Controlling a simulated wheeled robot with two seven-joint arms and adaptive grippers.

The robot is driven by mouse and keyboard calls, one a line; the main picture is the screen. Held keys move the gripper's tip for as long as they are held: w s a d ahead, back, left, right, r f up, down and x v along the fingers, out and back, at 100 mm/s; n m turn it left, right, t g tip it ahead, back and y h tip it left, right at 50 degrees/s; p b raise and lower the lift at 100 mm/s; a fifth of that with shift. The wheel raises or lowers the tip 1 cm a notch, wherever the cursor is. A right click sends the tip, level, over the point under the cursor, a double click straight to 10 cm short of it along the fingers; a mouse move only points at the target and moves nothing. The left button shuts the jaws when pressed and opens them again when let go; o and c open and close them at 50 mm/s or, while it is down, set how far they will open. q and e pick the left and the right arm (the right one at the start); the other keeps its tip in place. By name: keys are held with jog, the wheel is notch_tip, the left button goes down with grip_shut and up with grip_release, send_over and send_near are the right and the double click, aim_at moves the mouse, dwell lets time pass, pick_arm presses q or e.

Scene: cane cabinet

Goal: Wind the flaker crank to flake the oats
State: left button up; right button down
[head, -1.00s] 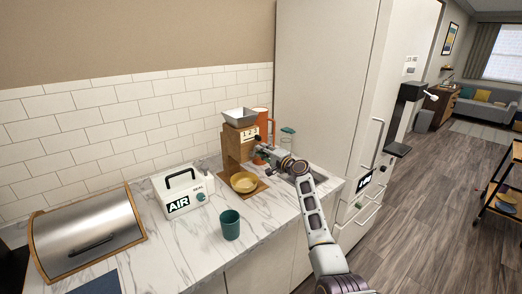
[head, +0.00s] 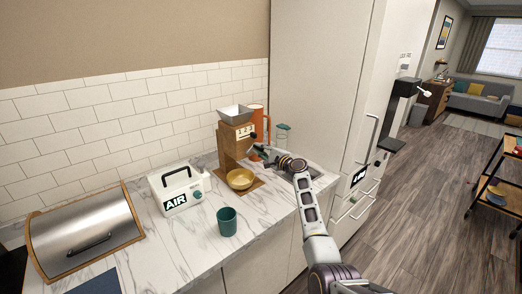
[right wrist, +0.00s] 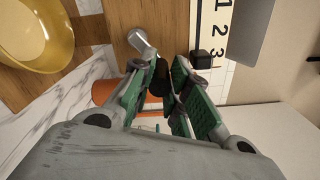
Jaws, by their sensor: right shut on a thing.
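The flaker (head: 230,147) is a wooden stand with a grey metal hopper (head: 236,113) on top, near the back wall. Its crank shows in the right wrist view as a short metal arm (right wrist: 142,42) with a dark knob (right wrist: 158,78) at its end. My right gripper (right wrist: 163,84) is shut on that knob, with green pads on both sides of it. In the head view, the right gripper (head: 256,153) is at the flaker's right side. A yellow bowl (head: 240,180) sits on the wooden base in front of the flaker. The oats cannot be seen. My left gripper is out of view.
A white AIR box (head: 178,190) and a teal cup (head: 227,222) stand on the marble counter. A bread bin (head: 88,232) is at the left. An orange jug (head: 258,118) and a glass jar (head: 282,134) stand behind the gripper. A tall cabinet (head: 318,75) bounds the right.

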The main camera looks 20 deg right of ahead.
jog(key=shift+f, duration=0.25)
jog(key=c, duration=1.3)
grip_release()
jog(key=shift+c, duration=0.2)
jog(key=shift+r, duration=0.1)
jog(key=shift+s, duration=0.2)
jog(key=shift+v, duration=5.85)
jog(key=shift+r, duration=0.1)
